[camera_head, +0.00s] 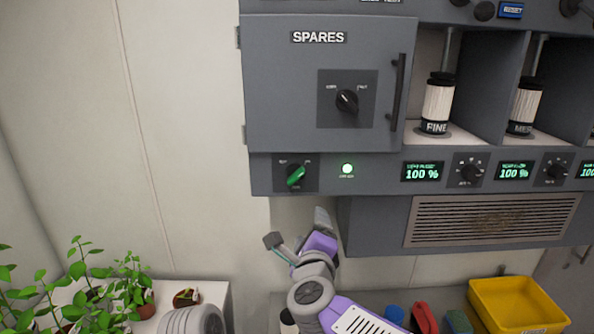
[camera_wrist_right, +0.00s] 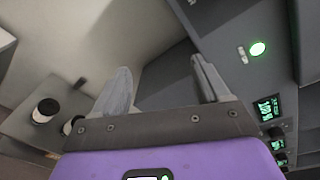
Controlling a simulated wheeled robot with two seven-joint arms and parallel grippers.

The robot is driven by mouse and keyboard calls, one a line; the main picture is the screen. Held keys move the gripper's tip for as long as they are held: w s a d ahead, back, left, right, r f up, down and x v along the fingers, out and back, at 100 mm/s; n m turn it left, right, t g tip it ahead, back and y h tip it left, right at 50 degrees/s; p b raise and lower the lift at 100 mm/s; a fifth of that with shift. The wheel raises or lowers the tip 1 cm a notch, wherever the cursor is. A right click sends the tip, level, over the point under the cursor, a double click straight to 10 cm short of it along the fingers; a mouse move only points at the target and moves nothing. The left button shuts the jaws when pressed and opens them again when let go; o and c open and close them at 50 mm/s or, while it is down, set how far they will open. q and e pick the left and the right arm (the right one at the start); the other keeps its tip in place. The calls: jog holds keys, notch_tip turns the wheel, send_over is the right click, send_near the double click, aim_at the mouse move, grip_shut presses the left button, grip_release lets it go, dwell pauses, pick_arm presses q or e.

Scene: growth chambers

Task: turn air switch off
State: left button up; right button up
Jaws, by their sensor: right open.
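The green-handled rotary switch (camera_head: 296,175) is on the lower left of the grey cabinet front, its handle tilted toward the upper right. Its small labels are too blurred to read. A round lamp (camera_head: 347,169) to its right glows green and also shows in the right wrist view (camera_wrist_right: 257,48). My right gripper (camera_head: 297,228) is open and empty, below the switch and apart from it. Its two fingers (camera_wrist_right: 161,76) stand spread in the wrist view, where I cannot make out the switch handle. My left gripper is not in view.
Above the switch is the SPARES door (camera_head: 285,85) with a black knob (camera_head: 347,101) and a bar handle (camera_head: 397,92). Filter cartridges (camera_head: 437,104) stand to the right, above green 100 % displays (camera_head: 422,171). Potted plants (camera_head: 135,285) and a yellow bin (camera_head: 518,305) are below.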

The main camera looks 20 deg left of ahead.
aim_at(298, 180)
jog(key=s+a+r+m+t, duration=0.1)
jog(key=s+a+r+m, duration=0.2)
jog(key=r, duration=0.7)
jog(key=shift+y, duration=0.3)
jog(key=x, duration=0.2)
jog(key=p+x, duration=0.1)
jog(key=x, duration=0.1)
jog(key=d+p+x, duration=0.1)
jog(key=x, duration=0.1)
jog(key=shift+w+f, duration=0.1)
jog(key=shift+f, duration=0.15)
jog(key=c, duration=1)
jog(key=shift+c, duration=0.2)
